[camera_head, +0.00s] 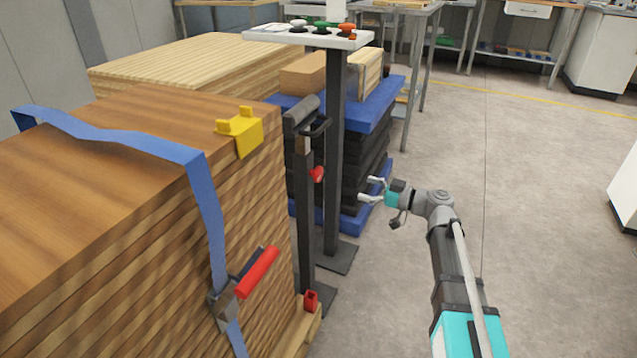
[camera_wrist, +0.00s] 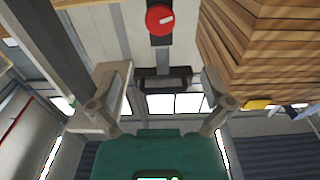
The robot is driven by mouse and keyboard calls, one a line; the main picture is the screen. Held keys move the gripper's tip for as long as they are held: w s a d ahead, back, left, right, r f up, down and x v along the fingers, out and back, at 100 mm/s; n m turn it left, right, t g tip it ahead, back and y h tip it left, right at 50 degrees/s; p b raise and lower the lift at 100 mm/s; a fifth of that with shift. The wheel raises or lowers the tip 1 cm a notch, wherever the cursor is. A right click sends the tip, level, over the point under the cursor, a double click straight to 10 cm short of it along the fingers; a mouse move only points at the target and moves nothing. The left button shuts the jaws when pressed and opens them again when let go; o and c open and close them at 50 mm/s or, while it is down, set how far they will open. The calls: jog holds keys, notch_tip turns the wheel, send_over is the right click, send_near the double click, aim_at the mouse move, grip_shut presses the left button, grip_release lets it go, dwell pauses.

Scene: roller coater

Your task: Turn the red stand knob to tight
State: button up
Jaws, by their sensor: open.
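The red stand knob (camera_head: 317,174) sits on the side of the dark upright post (camera_head: 304,225) of a roller stand, seen edge-on in the head view. In the wrist view the knob (camera_wrist: 160,19) is a round red disc with a white mark, near the top edge of the picture. My gripper (camera_head: 367,189) is open and empty, to the right of the post and apart from the knob. In the wrist view its two fingers (camera_wrist: 163,84) spread left and right below the knob. I cannot read any tight marking.
A wood stack (camera_head: 210,260) with a blue strap (camera_head: 205,200) and red-handled ratchet (camera_head: 258,270) stands at the left. A control panel (camera_head: 310,40) on a dark pole (camera_head: 334,150) stands behind the post. A red piece (camera_head: 311,300) lies low. Floor (camera_head: 540,220) at right is clear.

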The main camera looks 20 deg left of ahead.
aim_at(321, 176)
jog(key=shift+a, duration=0.1)
dwell(0.3)
jog(key=a, duration=0.9)
jog(key=w+a, duration=0.1)
jog(key=a, duration=0.3)
jog(key=shift+a, duration=0.3)
jog(key=c, duration=1.1)
